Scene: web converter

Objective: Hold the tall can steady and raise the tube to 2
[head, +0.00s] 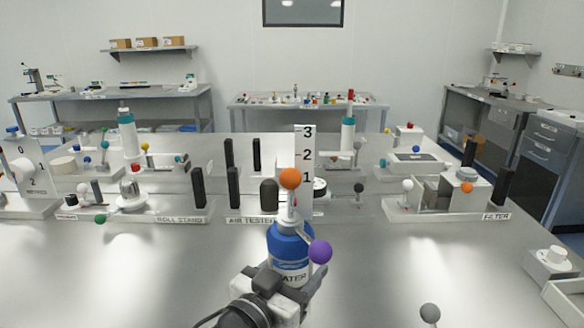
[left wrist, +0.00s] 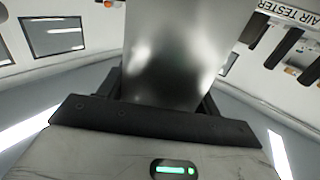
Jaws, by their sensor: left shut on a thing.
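A purple ball (head: 320,251) sticks out at the can's right side. My left gripper (head: 289,283) is shut around the can's lower part, hiding some of it. In the left wrist view a smooth grey surface (left wrist: 175,60) fills the jaws. My right gripper is not in view.
Behind the can stand the air tester (head: 248,219), the roll stand (head: 180,218) and the filter station (head: 494,215), with dark upright posts. A white block (head: 548,262) sits at the right edge. The table front is mostly clear, with a grey ball (head: 430,313) at the bottom.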

